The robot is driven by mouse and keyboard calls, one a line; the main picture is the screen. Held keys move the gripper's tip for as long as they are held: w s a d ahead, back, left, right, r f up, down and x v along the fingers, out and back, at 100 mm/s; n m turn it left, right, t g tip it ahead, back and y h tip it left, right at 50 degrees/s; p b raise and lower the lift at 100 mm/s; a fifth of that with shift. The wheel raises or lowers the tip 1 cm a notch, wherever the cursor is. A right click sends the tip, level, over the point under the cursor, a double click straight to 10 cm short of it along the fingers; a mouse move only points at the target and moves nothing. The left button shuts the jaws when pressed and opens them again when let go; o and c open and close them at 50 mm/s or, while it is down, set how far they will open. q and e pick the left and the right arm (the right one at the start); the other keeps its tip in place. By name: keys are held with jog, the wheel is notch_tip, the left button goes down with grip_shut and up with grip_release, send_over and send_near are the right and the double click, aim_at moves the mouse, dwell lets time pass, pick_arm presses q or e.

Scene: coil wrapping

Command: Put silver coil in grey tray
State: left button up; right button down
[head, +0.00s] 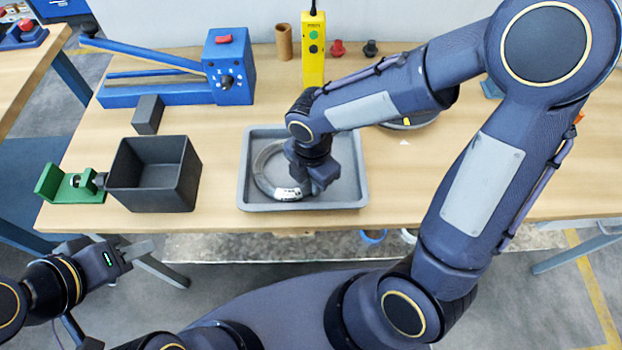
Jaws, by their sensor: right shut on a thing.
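The silver coil (262,176) shows as a thin ring inside the grey tray (346,200), in its left half. My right gripper (308,190) reaches down over the tray and is shut on the coil at its right side. The gripper and wrist hide the right part of the ring, and I cannot tell whether the coil rests fully on the tray floor. My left gripper (128,252) is off the table's front edge at the lower left, well apart from the coil. Its fingers are too unclear to tell their opening.
A black open bin (150,201) and a green clamp (70,186) stand left of the tray. Behind are a blue bench tool (230,70), a dark block (148,113), a brown tube (284,42) and a yellow control box (314,50). Table right of the tray is partly clear.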

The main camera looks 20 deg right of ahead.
jog(key=shift+f, duration=0.1)
jog(key=c, duration=1.3)
grip_release()
jog(key=shift+o, duration=0.2)
